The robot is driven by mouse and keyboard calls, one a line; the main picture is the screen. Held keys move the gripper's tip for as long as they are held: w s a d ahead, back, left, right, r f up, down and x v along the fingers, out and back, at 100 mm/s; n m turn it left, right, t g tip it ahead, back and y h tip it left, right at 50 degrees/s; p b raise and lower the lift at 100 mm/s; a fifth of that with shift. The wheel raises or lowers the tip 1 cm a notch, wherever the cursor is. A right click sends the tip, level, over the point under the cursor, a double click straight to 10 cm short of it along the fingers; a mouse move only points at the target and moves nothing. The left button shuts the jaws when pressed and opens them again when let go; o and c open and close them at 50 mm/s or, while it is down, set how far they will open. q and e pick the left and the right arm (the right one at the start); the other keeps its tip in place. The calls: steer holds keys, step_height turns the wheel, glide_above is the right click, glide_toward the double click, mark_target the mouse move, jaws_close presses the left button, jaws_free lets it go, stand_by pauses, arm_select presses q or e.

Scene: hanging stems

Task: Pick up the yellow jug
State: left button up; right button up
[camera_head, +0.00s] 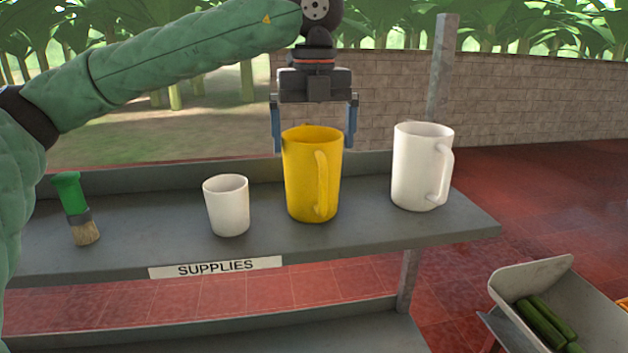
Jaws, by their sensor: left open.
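The yellow jug (300,180) stands upright on the grey shelf (400,234), between a white cup and a white jug. Its handle faces the front, slightly to the right. My left gripper (314,138) points straight down at the yellow jug from above and behind. Its blue fingers are open, one at each side of the jug's upper part. The jug hides part of the fingers' inner side, and I cannot tell whether they touch it. My right gripper is not in view.
A white cup (227,206) stands left of the yellow jug, and a white jug (415,170) stands to its right. A green-handled brush (75,205) is at the shelf's left. A grey post (440,75) rises behind the white jug. A bin (535,278) with green vegetables stands lower right.

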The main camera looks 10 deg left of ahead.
mark_target(313, 157)
arm_select(q)
steer(key=shift+a+f, duration=0.1)
steer(key=shift+f, duration=2.05)
steer(key=shift+c, duration=0.4)
steer(key=c, duration=0.4)
steer(key=shift+c, duration=1.1)
